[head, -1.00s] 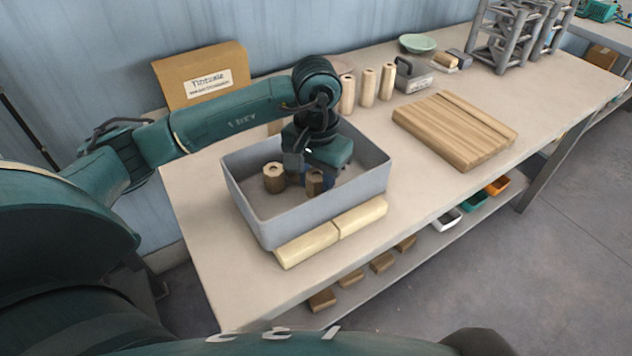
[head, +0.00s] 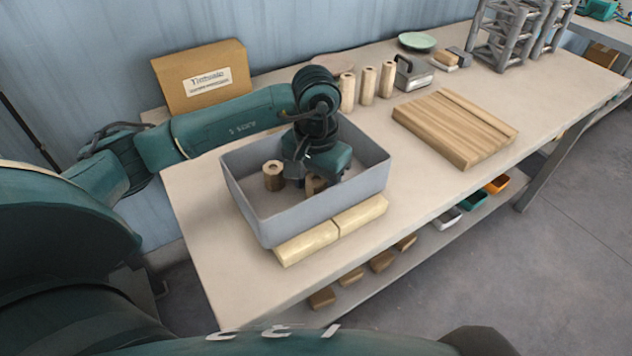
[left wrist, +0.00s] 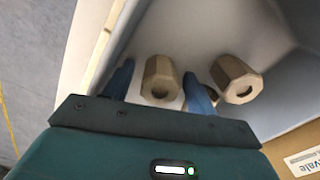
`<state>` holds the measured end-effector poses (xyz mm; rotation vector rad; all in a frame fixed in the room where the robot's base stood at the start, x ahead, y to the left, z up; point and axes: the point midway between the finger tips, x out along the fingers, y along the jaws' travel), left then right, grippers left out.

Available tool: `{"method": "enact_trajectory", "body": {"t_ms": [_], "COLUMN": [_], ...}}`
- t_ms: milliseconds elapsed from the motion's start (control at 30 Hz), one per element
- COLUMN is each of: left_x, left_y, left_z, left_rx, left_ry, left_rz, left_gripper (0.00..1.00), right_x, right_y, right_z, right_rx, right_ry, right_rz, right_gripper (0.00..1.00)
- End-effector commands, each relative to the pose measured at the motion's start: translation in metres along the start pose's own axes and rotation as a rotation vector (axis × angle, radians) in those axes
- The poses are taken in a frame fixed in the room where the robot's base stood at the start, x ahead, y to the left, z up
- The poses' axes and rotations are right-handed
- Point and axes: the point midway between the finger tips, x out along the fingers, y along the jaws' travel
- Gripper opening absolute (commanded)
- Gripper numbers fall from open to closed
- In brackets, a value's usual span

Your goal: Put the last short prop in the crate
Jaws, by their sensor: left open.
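The grey crate (head: 245,208) stands at the near left of the table. A brown short prop (head: 272,177) stands in it, with a hole in its top. Another short prop (head: 316,185) is in the crate, partly hidden under my left gripper (head: 318,172). In the left wrist view, my left gripper (left wrist: 158,72) has its blue fingers apart, with one short prop (left wrist: 159,80) seen between them. A second short prop (left wrist: 236,79) lies to the right of the right finger, and a brown piece shows partly hidden behind that finger. My right gripper is not in view.
Two pale blocks (head: 307,243) lie along the crate's front. Several tall pale props (head: 368,84) stand behind it, near a grey handled block (head: 413,74). A cardboard box (head: 200,78) is at the back left. A slatted wooden board (head: 455,128) lies right; table between is clear.

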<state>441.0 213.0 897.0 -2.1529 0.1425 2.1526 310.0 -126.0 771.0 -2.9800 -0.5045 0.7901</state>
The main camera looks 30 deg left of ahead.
Motion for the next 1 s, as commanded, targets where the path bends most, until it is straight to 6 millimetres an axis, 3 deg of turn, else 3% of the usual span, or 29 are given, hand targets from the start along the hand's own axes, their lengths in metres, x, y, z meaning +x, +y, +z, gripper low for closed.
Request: {"method": "enact_trajectory", "body": {"t_ms": [167,633,800,1000], "left_x": [-0.014,-0.108,-0.121,-0.123], "left_y": [0.0,0.0,0.0,0.0], "left_z": [-0.001,-0.001,0.0,0.0], "left_rx": [0.0,0.0,-0.001,-0.001], "left_ry": [0.005,0.004,0.001,-0.001], "left_rz": [0.0,-0.001,0.0,0.001], "left_gripper": [0.57,0.57,0.57,0.57], "right_x": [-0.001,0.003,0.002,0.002], "right_y": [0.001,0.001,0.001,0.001], "right_z": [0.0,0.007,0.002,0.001], "right_rx": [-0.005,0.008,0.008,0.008], "right_ry": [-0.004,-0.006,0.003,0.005], "right_rz": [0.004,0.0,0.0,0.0], "right_gripper": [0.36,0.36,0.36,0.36]}}
